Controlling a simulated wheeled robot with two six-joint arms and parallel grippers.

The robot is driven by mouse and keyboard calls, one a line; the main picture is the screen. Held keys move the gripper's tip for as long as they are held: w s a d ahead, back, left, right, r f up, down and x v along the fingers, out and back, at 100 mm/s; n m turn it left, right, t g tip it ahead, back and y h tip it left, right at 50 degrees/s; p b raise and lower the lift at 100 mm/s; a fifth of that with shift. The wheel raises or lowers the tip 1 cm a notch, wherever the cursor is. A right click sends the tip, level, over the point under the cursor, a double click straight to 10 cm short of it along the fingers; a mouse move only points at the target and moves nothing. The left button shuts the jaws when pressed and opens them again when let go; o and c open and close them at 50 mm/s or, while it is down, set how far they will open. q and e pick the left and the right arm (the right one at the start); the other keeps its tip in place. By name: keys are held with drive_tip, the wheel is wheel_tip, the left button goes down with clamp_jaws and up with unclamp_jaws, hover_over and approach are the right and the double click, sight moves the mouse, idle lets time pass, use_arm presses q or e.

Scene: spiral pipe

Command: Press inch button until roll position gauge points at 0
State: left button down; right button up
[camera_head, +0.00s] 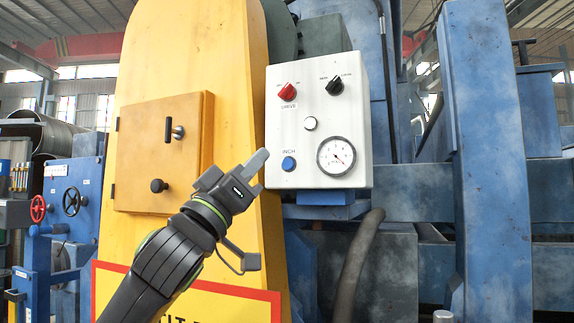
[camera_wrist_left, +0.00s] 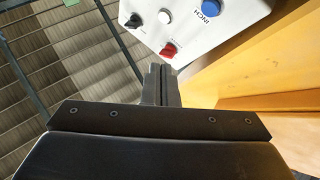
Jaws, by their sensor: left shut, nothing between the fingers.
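The blue INCH button (camera_head: 289,163) is at the lower left of the white control box (camera_head: 318,95). The button also shows at the top edge of the left wrist view (camera_wrist_left: 210,7). The fingers also show in the left wrist view (camera_wrist_left: 160,80). My right gripper is not in view.
The box also carries a red DRIVE knob (camera_head: 287,91), a black knob (camera_head: 335,86) and a white button (camera_head: 310,123). A yellow housing (camera_head: 235,60) with a small door (camera_head: 160,150) stands left. A blue post (camera_head: 485,150) stands right. A hose (camera_head: 355,265) hangs below.

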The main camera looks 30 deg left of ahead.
sight(288, 164)
use_arm(q)
drive_tip(key=shift+w, duration=0.1)
drive_tip(key=shift+w+a+p, duration=0.25)
drive_tip(key=shift+w+p, duration=0.5)
drive_tip(key=shift+w, duration=0.7)
drive_tip(key=shift+w+a+p, duration=0.25)
drive_tip(key=shift+w+p, duration=0.45)
drive_tip(key=shift+w, duration=0.7)
drive_tip(key=shift+w+a+p, duration=0.25)
drive_tip(key=shift+w+p, duration=0.5)
drive_tip(key=shift+w, duration=0.7)
drive_tip(key=shift+w, duration=0.15)
drive_tip(key=shift+w, duration=0.25)
drive_tip(key=shift+w+a, duration=0.15)
drive_tip(key=shift+w, duration=0.2)
drive_tip(key=shift+s, duration=0.1)
drive_tip(key=shift+s+b, duration=0.5)
drive_tip(key=shift+s, duration=0.15)
